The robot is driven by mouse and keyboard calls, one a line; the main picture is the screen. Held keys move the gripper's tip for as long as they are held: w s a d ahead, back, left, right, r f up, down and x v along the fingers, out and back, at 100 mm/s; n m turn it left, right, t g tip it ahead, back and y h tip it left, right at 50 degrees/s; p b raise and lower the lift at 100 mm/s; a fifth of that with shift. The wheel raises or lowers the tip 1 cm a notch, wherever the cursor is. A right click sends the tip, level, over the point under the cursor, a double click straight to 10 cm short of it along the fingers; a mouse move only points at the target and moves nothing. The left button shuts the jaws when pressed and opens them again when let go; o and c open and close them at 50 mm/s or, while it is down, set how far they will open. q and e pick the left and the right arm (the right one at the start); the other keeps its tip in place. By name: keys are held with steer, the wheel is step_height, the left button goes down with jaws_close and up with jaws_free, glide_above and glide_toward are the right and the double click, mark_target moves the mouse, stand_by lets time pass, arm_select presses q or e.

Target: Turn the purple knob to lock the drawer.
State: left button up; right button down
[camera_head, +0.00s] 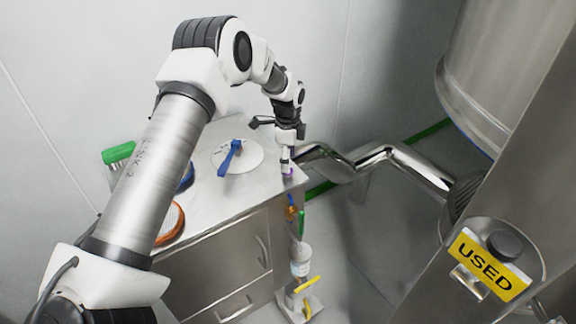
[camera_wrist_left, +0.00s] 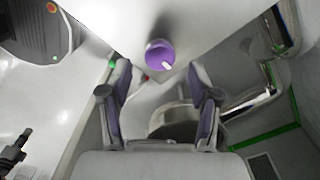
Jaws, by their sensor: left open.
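The purple knob (camera_wrist_left: 158,54) shows in the left wrist view as a round purple cap with a small white mark. It is just beyond my left fingertips and roughly centred between them. In the head view only a bit of purple (camera_head: 289,173) shows at the top right corner of the steel cabinet (camera_head: 235,196), below my left gripper (camera_head: 286,160). My left gripper is open, with its fingers (camera_wrist_left: 160,78) apart and nothing between them. The cabinet front has a drawer or door panel (camera_head: 228,252) and another below it, both looking closed. My right gripper is not in view.
A white disc with a blue handle (camera_head: 231,158) and an orange round item (camera_head: 171,222) are on the cabinet top. A bent steel pipe (camera_head: 390,158) runs to the right, near a large steel vessel with a yellow USED sign (camera_head: 490,266). A white bottle (camera_head: 300,262) stands below the cabinet corner.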

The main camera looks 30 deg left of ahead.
arm_select(q)
step_height(320, 180, up, 9)
steer(key=shift+f, duration=0.15)
steer(key=shift+d, duration=0.1)
stand_by(0.3)
